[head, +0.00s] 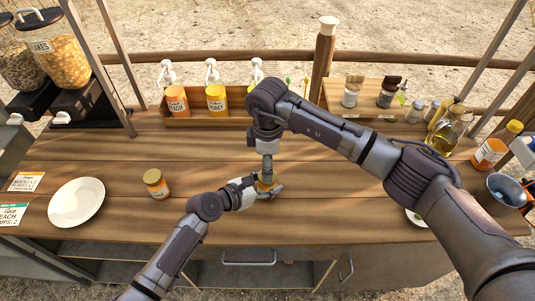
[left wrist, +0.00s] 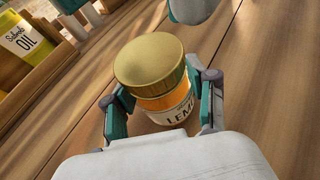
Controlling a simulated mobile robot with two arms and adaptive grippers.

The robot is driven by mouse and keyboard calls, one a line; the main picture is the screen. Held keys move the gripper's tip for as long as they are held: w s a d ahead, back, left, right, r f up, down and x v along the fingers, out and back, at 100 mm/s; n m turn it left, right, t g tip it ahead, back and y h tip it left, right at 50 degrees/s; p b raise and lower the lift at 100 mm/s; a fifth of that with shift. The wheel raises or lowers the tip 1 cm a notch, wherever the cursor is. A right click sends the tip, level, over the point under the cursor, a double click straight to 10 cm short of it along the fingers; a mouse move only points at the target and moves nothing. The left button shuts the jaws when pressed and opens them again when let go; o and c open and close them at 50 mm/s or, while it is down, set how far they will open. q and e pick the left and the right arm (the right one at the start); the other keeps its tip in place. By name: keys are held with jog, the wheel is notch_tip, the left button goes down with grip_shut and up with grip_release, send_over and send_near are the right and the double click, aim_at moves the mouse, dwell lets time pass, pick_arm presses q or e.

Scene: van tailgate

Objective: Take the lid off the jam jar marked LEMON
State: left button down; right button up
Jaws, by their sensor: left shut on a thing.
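A jam jar (left wrist: 168,108) with orange contents stands in the left wrist view, its label partly hidden but showing the letters "LEM". Its gold lid (left wrist: 149,62) is on top. My left gripper (left wrist: 158,105) is shut around the jar's body below the lid. In the head view this jar (head: 266,187) is mostly covered by my grippers. My right gripper (head: 267,172) points down just above the jar. In the left wrist view its teal fingertips (left wrist: 135,8) show apart at the top edge, clear of the lid.
A second gold-lidded jar (head: 157,184) stands left of my left gripper, its label too small to read. A white plate (head: 77,202) lies further left. A wooden rack (head: 240,120) with bottles runs along the back. An oil bottle (head: 438,141) and a blue bowl (head: 507,189) stand right.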

aim_at(267, 185)
jog(key=shift+f, duration=2.1)
jog(key=shift+c, duration=0.3)
